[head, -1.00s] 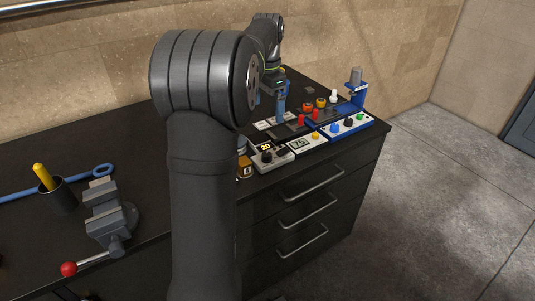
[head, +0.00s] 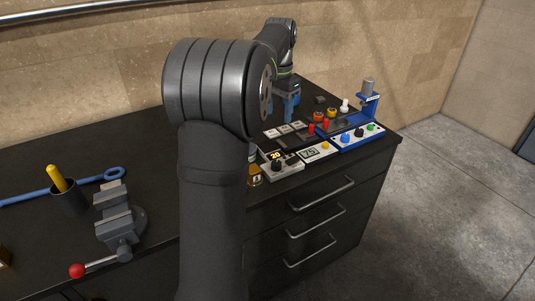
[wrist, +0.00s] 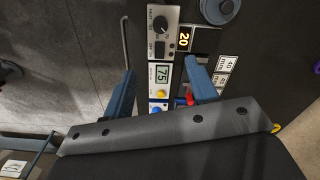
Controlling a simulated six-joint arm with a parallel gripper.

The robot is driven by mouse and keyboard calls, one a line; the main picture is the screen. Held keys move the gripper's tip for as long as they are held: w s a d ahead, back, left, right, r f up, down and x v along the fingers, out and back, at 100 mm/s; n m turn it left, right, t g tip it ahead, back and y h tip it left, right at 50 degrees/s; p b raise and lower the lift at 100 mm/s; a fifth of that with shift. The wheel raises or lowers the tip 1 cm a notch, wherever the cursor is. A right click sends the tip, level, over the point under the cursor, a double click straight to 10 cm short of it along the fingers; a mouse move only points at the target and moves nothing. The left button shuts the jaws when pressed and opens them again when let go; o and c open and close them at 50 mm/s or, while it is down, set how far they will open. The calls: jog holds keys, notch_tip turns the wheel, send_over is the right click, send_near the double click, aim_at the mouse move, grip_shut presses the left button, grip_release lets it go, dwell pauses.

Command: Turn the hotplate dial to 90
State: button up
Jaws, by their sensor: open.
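The grey control box (head: 285,174) stands near the bench's front edge in the head view, with a small lit display (head: 275,155) reading 20. A dark dial (head: 277,166) sits on its front face. In the wrist view the black round dial (wrist: 160,23) shows on the pale panel, beside the yellow 20 display (wrist: 184,38). My gripper (wrist: 161,66) is open and empty. Its blue fingers are spread to either side of the panels, with the dial beyond the fingertips. In the head view my gripper (head: 289,108) hangs above the bench behind the box.
Further right is a blue-framed panel (head: 360,137) with coloured knobs. Red and orange parts (head: 320,118) stand behind. A vise (head: 120,222) and a pen cup (head: 68,195) are at the left.

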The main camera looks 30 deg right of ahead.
aim_at(276, 163)
notch_tip(276, 163, down, 19)
jog(key=n, duration=2.1)
jog(key=shift+w+a, duration=0.1)
jog(key=shift+a, duration=0.05)
jog(key=c, duration=1)
